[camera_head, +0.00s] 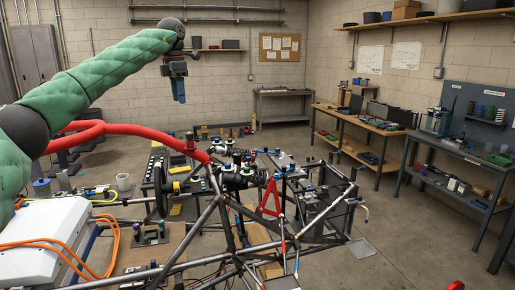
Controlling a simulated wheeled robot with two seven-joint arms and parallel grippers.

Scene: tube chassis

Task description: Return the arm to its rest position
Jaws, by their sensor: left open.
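My left arm comes in from the left in a green padded sleeve and reaches up toward the upper middle. My left gripper (179,88) hangs down from its dark wrist, high above the tube chassis (222,215). It is open, nothing shows between its fingers, and it touches nothing. The chassis of grey metal tubes stands below and to the right, loaded with many small parts. My right gripper is not in view.
A red curved tube (120,130) rises at the left of the chassis. A white box (45,235) with orange cables stands at lower left. A red warning triangle (270,200) stands on the chassis. Workbenches (360,130) line the right wall.

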